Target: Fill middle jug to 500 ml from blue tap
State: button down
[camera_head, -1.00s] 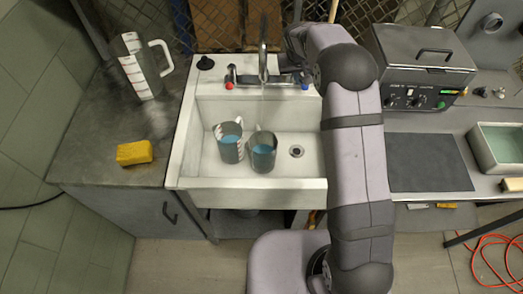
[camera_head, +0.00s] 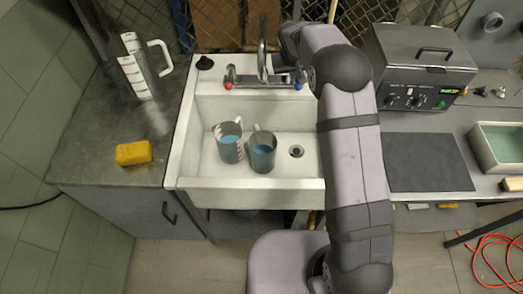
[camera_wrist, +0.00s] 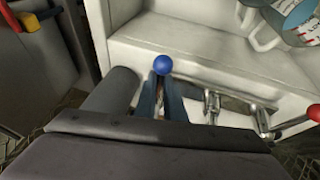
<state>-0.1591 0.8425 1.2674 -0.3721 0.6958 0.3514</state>
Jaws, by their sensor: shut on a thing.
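My gripper (camera_wrist: 160,95) is shut on the blue tap (camera_wrist: 163,64), whose round knob shows between the fingertips in the wrist view. In the head view the blue tap (camera_head: 298,86) is at the right end of the faucet; my arm hides most of the gripper there. Two clear jugs stand upright in the sink: a left jug (camera_head: 230,150) and a right jug (camera_head: 262,158), both holding blue liquid. A larger jug (camera_head: 140,75) stands on the left counter and looks empty. The spout (camera_head: 263,65) points into the sink. Fill marks are too small to read.
The white sink (camera_head: 190,160) has a drain (camera_head: 296,151) to the right of the jugs. The red tap (camera_head: 228,86) is at the faucet's left end. A yellow sponge (camera_head: 134,153) lies on the left counter. A metal machine (camera_head: 420,70) and dark mat (camera_head: 428,162) are at right.

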jog(key=shift+w+d, duration=0.1)
jog(key=shift+d+r, duration=0.1)
jog(key=shift+d, duration=0.75)
jog(key=shift+a, duration=0.9)
jog(key=c, duration=1.8)
grip_release()
jog(key=shift+a, duration=0.1)
jog(key=shift+o, duration=0.2)
